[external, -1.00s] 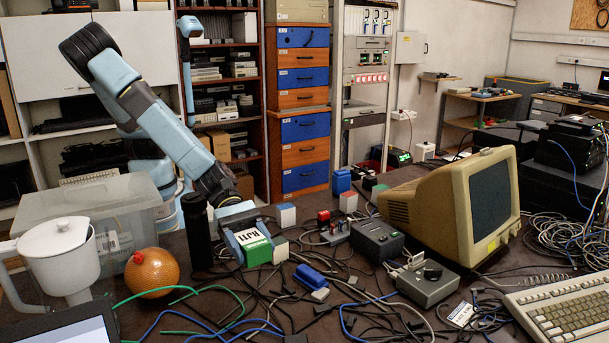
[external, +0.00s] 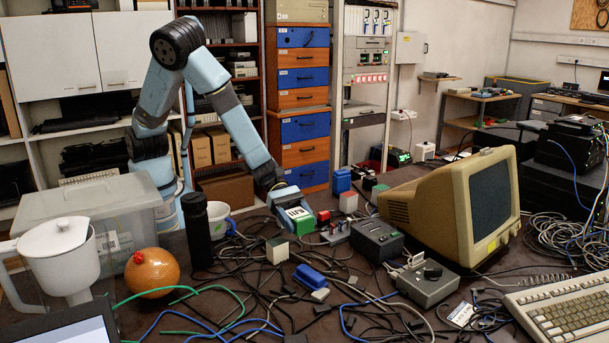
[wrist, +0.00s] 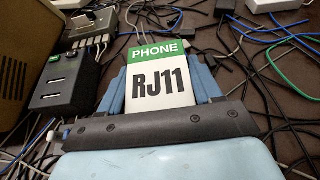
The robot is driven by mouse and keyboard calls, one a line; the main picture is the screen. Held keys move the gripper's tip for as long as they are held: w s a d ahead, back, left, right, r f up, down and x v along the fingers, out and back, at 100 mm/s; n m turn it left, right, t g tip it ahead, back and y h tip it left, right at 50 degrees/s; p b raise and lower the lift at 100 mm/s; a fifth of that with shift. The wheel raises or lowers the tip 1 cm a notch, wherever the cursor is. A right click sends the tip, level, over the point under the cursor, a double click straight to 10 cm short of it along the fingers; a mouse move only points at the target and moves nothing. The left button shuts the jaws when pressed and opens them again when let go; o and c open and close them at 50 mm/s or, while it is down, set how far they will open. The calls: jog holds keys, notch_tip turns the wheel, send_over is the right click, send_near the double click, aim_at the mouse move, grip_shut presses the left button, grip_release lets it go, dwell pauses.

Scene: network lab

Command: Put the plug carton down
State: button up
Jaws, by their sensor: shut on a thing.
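The plug carton (external: 301,222) is a small white box with a green band, between the fingers of my gripper (external: 296,210). In the wrist view the carton (wrist: 160,80) reads "PHONE RJ11", and the blue fingers of my gripper (wrist: 160,88) press on both its sides. My gripper is shut on it, over the back middle of the cluttered table (external: 235,265). I cannot tell whether the carton's underside touches the table or the cables.
A black cylinder (external: 197,232) and a white mug (external: 219,219) stand left. Loose cables cover the table in front.

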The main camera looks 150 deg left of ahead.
jog(key=s+a+f, duration=0.1)
jog(key=s+a, duration=0.4)
jog(key=s, duration=0.4)
jog(key=s+a, duration=0.5)
jog(key=s, duration=0.4)
jog(key=s+r+h, duration=0.1)
jog(key=s, duration=0.7)
jog(key=s+a+r+m, duration=0.1)
jog(key=s+r, duration=0.1)
jog(key=s, duration=0.7)
jog(key=shift+r+m+h, duration=0.25)
jog(key=shift+m+h, duration=0.05)
jog(key=shift+h, duration=0.1)
jog(key=shift+a, duration=0.15)
send_over(311, 207)
jog(key=s+d, duration=0.1)
notch_tip(311, 207, down, 8)
jog(key=shift+d+f, duration=0.1)
jog(key=shift+w+a+f, duration=0.25)
jog(key=shift+a+f, duration=0.05)
jog(key=shift+f, duration=0.2)
jog(key=shift+w+a+f, duration=0.15)
jog(key=shift+f, duration=0.7)
jog(key=shift+w+a+f, duration=0.1)
jog(key=shift+f, duration=0.75)
